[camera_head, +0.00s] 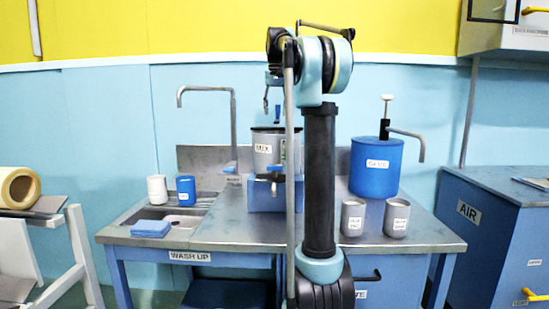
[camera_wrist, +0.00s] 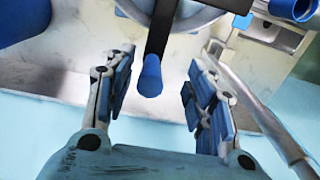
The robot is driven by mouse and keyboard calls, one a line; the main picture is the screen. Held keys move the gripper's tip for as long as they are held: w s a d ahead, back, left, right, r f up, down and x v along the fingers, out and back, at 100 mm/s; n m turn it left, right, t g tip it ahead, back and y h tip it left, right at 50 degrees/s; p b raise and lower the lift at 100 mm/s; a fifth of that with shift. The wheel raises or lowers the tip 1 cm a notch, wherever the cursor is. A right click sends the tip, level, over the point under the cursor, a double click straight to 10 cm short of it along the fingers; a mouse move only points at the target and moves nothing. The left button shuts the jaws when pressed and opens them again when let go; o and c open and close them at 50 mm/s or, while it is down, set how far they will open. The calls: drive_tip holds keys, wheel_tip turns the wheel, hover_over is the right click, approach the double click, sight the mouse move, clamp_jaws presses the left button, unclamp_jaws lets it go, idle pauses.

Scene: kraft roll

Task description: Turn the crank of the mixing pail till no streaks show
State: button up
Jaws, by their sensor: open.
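The grey mixing pail (camera_head: 262,147), labelled MIX, stands on a blue block on the steel bench, partly hidden by my arm. Its crank has a blue handle (camera_head: 277,114) sticking up above the rim. In the wrist view the blue crank handle (camera_wrist: 151,76) hangs from a dark crank arm (camera_wrist: 160,30) over the pail rim (camera_wrist: 205,15). My gripper (camera_wrist: 168,68) is open, its two blue-padded fingers on either side of the handle, with gaps visible on both sides; depth is hard to tell. The pail's contents, and any streaks, cannot be made out.
A blue pump drum (camera_head: 376,168) and two grey cups (camera_head: 353,217) stand on the right. A sink with tap (camera_head: 233,125), white cup (camera_head: 157,188), blue cup (camera_head: 186,190) and blue cloth (camera_head: 151,228) are left. A grey pipe (camera_wrist: 255,105) runs close beside my right finger.

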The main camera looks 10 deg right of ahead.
drive_tip(key=shift+r, duration=0.15)
drive_tip(key=shift+s+r, duration=0.1)
drive_tip(key=shift+r, duration=4.25)
